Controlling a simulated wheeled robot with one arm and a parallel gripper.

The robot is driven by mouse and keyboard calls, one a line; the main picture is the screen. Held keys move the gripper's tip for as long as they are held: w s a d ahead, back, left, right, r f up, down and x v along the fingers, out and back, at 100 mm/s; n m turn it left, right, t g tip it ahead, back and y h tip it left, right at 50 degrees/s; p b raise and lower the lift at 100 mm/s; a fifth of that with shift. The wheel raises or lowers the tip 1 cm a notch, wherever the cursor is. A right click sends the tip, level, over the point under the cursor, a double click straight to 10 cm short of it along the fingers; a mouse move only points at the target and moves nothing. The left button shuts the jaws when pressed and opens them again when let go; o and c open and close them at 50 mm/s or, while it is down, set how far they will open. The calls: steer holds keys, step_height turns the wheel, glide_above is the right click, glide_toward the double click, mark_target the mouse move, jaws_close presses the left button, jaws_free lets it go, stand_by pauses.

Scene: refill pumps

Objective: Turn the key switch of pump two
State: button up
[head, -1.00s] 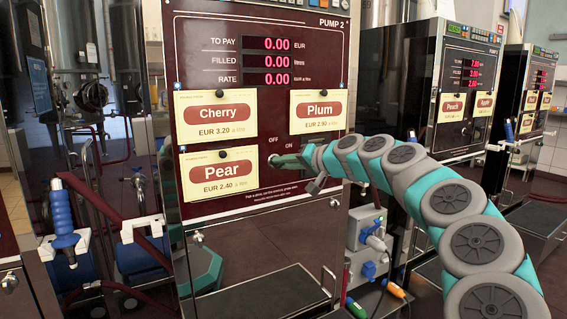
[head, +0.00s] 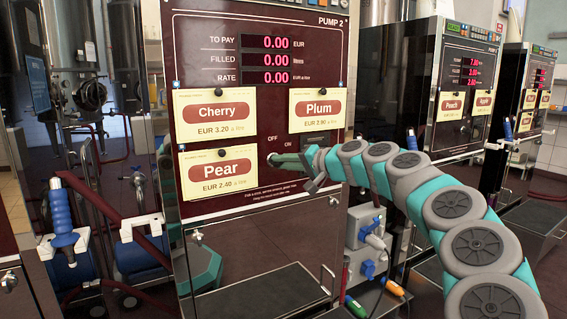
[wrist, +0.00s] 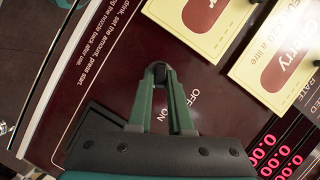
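Pump two (head: 258,120) stands in front of me with a dark red panel marked PUMP 2. Its key switch is low on the panel, by the white OFF and ON labels (head: 281,142). In the wrist view the key switch (wrist: 159,72) is a small dark knob between my green fingertips. My gripper (head: 274,159) reaches the panel from the right. It also shows in the wrist view (wrist: 160,78), its fingers closed in on both sides of the knob. In the head view the fingers mostly hide the switch, and I cannot tell its setting.
Cards for Cherry (head: 217,113), Plum (head: 317,110) and Pear (head: 219,172) surround the switch closely. The displays (head: 268,60) read 0.00. A blue nozzle (head: 62,215) hangs at the left. Other pumps (head: 462,90) stand at the right behind my arm.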

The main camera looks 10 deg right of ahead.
steer(key=o, duration=0.4)
steer(key=shift+c, duration=0.2)
steer(key=shift+d, duration=0.15)
steer(key=b+v, duration=0.1)
steer(key=v, duration=0.6)
steer(key=shift+s, duration=0.3)
